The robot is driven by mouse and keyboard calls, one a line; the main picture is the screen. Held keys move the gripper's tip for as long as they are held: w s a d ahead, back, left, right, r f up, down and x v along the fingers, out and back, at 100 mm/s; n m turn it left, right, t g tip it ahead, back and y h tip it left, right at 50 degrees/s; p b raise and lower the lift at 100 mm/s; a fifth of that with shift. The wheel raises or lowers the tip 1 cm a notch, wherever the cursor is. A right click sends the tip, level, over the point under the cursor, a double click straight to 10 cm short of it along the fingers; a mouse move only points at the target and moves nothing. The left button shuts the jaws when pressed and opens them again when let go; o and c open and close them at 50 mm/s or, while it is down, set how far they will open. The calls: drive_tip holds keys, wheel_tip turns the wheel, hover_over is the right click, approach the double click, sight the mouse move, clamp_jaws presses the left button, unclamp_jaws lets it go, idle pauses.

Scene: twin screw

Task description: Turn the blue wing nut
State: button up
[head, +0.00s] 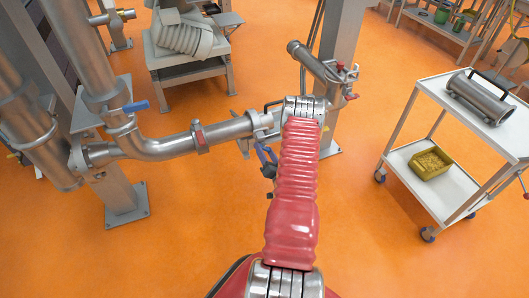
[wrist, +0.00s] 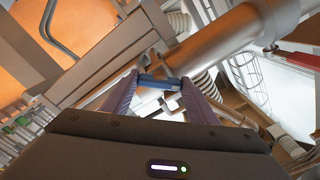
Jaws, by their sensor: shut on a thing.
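The blue wing nut (wrist: 159,82) shows in the wrist view as a short blue bar below a thick metal pipe. My gripper (wrist: 160,86) has its two purplish fingers on either side of the bar, shut on it. In the head view my gripper (head: 266,155) is a small blue and dark shape just left of my red arm, near the pipe's right end. The wing nut cannot be told apart from the fingers there, and my arm hides part of that spot.
A metal pipe (head: 168,146) with a red clamp runs left to an elbow, below a blue lever (head: 136,106). A grey post (head: 337,60) stands behind my arm. A white trolley (head: 445,160) is at right, holding a yellow bin (head: 431,163). Orange floor between is clear.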

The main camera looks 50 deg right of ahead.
drive_tip(key=shift+n, duration=0.5)
drive_tip(key=shift+w+n, duration=0.1)
drive_tip(key=shift+n, duration=3.8)
drive_tip(key=shift+a, duration=0.1)
drive_tip(key=o, duration=1)
drive_tip(key=shift+o, duration=0.2)
drive_tip(key=v, duration=1.3)
drive_tip(key=shift+s, duration=0.4)
